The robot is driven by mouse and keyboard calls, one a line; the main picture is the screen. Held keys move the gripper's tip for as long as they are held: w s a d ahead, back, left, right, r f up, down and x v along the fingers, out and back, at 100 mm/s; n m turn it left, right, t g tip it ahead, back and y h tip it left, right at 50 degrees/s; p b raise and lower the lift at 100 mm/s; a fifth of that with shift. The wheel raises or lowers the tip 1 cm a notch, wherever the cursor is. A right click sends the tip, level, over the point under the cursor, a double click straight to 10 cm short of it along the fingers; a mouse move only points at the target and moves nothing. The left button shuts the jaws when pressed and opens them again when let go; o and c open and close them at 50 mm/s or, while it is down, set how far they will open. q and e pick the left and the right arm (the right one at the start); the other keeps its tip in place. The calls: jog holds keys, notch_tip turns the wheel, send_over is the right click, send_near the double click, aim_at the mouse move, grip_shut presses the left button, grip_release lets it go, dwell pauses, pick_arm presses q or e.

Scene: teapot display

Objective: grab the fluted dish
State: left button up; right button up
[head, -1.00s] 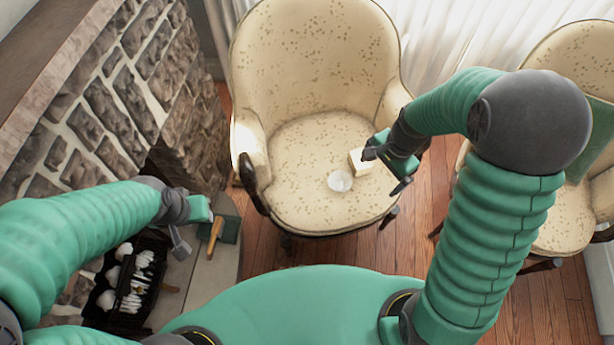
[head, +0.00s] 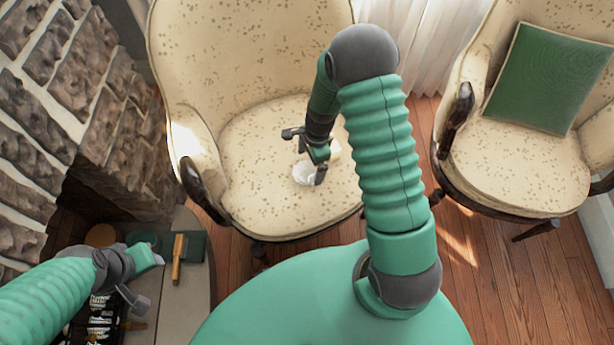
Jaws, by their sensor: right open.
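The fluted dish (head: 302,174), small and whitish, sits on the seat of the cream patterned armchair (head: 252,150). My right gripper (head: 307,155) is open above the seat, right at the dish. One of its fingers overlaps the dish's right edge in the picture; I cannot tell whether they touch. Nothing is between its fingers that I can make out. My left gripper (head: 146,279) is at the lower left over the hearth, with its fingers apart and empty.
A cream block (head: 335,150) lies on the seat just behind my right gripper, partly hidden. A second armchair with a green cushion (head: 548,78) stands at the right. A stone fireplace (head: 45,125) is at the left. A wooden-handled tool (head: 178,260) lies on the hearth.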

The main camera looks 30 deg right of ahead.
aim_at(305, 178)
jog(key=f, duration=0.1)
jog(key=a+f+b, duration=0.1)
jog(key=f, duration=0.1)
jog(key=f+b, duration=0.1)
jog(key=f, duration=0.1)
jog(key=shift+s+a, duration=0.1)
jog(key=shift+a, duration=0.25)
jog(key=shift+r, duration=0.1)
jog(key=shift+d, duration=0.2)
jog(key=c, duration=0.4)
jog(key=shift+a, duration=0.1)
jog(key=c, duration=1.1)
